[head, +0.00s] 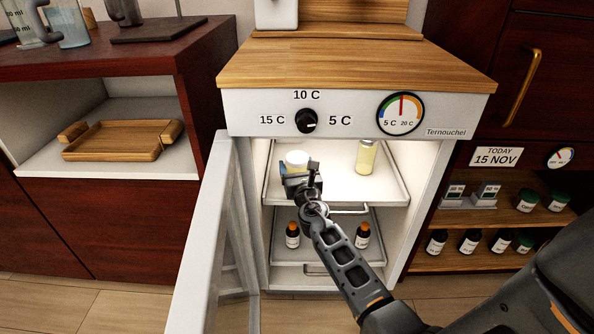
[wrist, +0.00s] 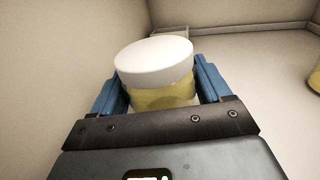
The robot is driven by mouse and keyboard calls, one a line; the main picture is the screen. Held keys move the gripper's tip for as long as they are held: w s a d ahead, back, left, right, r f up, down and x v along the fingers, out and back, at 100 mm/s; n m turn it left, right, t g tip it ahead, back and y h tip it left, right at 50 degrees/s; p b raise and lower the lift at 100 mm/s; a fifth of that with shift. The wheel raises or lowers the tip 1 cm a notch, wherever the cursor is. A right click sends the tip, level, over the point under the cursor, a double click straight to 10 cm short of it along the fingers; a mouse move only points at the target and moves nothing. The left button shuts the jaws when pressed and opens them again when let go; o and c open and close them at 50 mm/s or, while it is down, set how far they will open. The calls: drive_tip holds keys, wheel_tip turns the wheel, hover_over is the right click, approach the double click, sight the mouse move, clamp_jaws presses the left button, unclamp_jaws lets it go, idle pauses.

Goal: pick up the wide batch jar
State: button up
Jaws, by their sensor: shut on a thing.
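The wide batch jar (wrist: 160,95) has a white lid and yellowish contents. In the wrist view it sits between the two blue fingers of my gripper (wrist: 162,97), which is shut on it. In the head view, the jar's white lid (head: 296,157) shows at the left of the upper shelf, just beyond my gripper (head: 298,175). My gripper and arm hide the jar's lower part there. I cannot tell whether its base touches the shelf.
A taller yellow jar (head: 366,157) stands to the right on the upper shelf (head: 392,190). Two brown bottles (head: 292,235) (head: 362,236) stand on the lower shelf. The open cabinet door (head: 212,235) is at the left. A cabinet wall (wrist: 70,70) is close left of the jar.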

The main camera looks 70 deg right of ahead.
drive_tip(key=shift+c, duration=1.6)
drive_tip(key=shift+r, duration=0.15)
